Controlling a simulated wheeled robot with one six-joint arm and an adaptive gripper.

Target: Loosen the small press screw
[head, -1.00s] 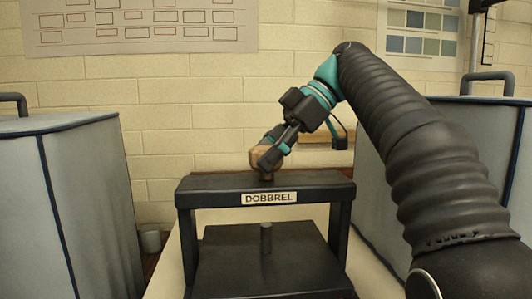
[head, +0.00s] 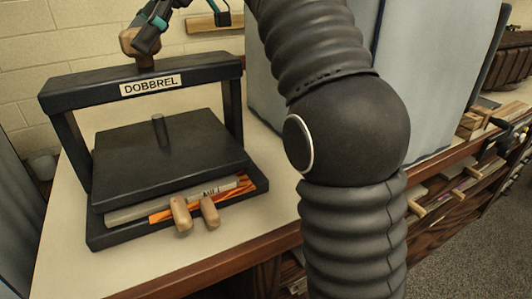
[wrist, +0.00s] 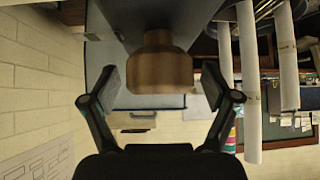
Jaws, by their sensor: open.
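The small press (head: 60,99) is a black frame labelled DOBBREL on a pale worktop. Its screw has a wooden knob (head: 130,42) above the top crossbar. A short dark post (head: 158,132) stands on the black pressing plate (head: 200,150) below. My gripper (wrist: 160,88) is open at the knob, partly cut off by the top edge in the head view. In the wrist view the knob (wrist: 158,64) lies between the two spread fingers, with a gap on each side.
Under the plate are a grey board (head: 130,213) and orange-patterned sheets (head: 245,184). Two wooden pegs (head: 181,214) stick out at the press front. A large grey-blue covered box (head: 265,100) stands right behind my arm. Bare worktop (head: 150,265) lies in front.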

